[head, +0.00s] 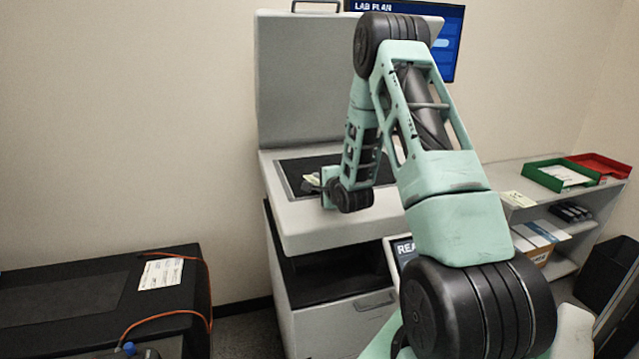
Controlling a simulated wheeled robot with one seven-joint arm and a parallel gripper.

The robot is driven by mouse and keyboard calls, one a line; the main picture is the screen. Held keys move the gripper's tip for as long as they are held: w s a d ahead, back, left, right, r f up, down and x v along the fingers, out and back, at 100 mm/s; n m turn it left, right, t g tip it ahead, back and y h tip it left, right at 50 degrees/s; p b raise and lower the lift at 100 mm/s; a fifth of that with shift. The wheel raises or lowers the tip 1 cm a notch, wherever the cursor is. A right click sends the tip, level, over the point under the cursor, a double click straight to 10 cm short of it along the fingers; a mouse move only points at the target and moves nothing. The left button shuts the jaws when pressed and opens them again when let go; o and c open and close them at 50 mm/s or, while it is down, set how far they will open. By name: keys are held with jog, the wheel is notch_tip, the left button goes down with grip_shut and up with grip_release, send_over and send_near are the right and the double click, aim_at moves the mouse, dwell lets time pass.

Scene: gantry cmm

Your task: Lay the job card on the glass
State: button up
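The glass (292,167) is a dark panel in a pale frame on top of the grey machine, and its lid (300,80) stands open behind it. My arm reaches over the machine, and my gripper (315,184) is low over the left part of the glass. A small pale yellow-green card (311,178) shows at the fingertips, on or just above the glass. I cannot tell whether the fingers are shut on it or whether it touches the glass. The wrist and arm hide the right part of the glass.
A white shelf at the right holds a similar pale card (518,199), a green tray (560,178) with paper and a red tray (600,165). A dark bench (60,300) at the left carries a white sheet (161,273) and an orange cable (165,314).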

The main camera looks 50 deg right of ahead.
jog(key=o, duration=0.6)
jog(key=v, duration=0.8)
jog(key=p+v, duration=0.1)
jog(key=v, duration=0.3)
jog(key=shift+r, duration=0.3)
jog(key=p, duration=0.3)
jog(key=shift+s+a+r, duration=0.15)
jog(key=shift+s+r, duration=0.05)
jog(key=shift+s, duration=0.2)
jog(key=p+v, duration=0.2)
jog(key=p, duration=0.3)
jog(key=shift+s+a+r, duration=0.1)
jog(key=shift+s, duration=0.1)
jog(key=shift+s+a+p, duration=0.4)
jog(key=shift+s+p, duration=0.45)
jog(key=shift+p, duration=0.5)
